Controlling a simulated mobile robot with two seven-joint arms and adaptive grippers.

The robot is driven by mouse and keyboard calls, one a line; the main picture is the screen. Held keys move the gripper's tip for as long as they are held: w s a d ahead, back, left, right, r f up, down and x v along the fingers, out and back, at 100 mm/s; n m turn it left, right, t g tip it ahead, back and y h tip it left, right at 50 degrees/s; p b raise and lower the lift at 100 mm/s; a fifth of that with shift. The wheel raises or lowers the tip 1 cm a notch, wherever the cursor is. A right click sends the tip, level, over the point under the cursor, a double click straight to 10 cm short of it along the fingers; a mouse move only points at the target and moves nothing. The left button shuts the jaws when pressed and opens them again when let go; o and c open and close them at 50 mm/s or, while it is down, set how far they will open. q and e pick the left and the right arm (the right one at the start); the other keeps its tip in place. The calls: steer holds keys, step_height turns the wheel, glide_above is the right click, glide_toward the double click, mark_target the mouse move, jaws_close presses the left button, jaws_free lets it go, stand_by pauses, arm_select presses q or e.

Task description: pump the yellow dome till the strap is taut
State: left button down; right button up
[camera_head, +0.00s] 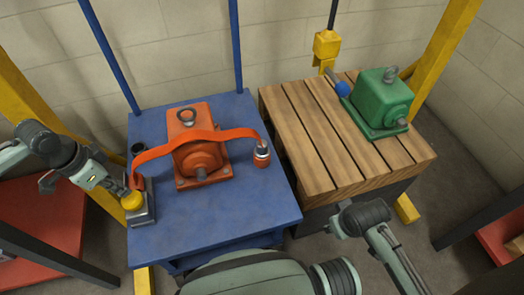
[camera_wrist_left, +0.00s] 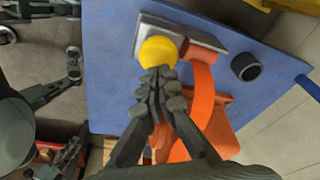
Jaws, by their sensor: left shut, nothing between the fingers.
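The yellow dome (camera_head: 132,201) sits on a grey metal box (camera_head: 142,213) at the left edge of the blue table. My left gripper (camera_head: 127,190) is shut and empty, its fingertips at the dome; in the left wrist view the closed fingers (camera_wrist_left: 158,76) partly cover the dome (camera_wrist_left: 158,50), and I cannot tell whether they touch it. The orange strap (camera_head: 225,134) runs from the box side, over the orange motor (camera_head: 200,155), to a small orange-and-silver anchor (camera_head: 262,157). It bows in a loose-looking curve. My right gripper is not clearly in view.
The blue table (camera_head: 235,210) is clear in front of the motor. A dark round cup (camera_head: 137,149) stands behind the box. A green motor (camera_head: 382,98) sits on a slatted wooden table (camera_head: 310,150) at the right. Blue and yellow posts rise around the tables.

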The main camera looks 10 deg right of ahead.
mark_target(129, 197)
arm_select(q)
steer(key=shift+f, duration=0.15)
steer(key=shift+f, duration=1.75)
step_height(129, 197, up, 4)
steer(key=p, duration=0.5)
steer(key=shift+f, duration=0.2)
steer(key=shift+f, duration=0.3)
